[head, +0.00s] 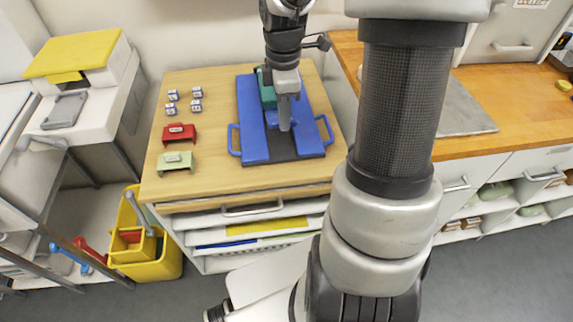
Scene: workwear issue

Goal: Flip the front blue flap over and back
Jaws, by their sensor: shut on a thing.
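A folding board with two long blue side panels (252,133) and a dark base strip (297,146) lies on the wooden tabletop. Each side panel has a blue loop handle at its outer edge, left (233,141) and right (326,128). A smaller blue flap (271,119) shows in the middle of the board, beside my fingers. My gripper (285,127) points down over the middle of the board and is shut on the blue flap; the exact grip is partly hidden by the fingers.
Several small labelled blocks (172,95), a red holder (180,134) and a pale green holder (176,161) stand left of the board. A yellow bin (145,258) is on the floor. My arm blocks the view at right. Bare wood (200,80) lies at the back left.

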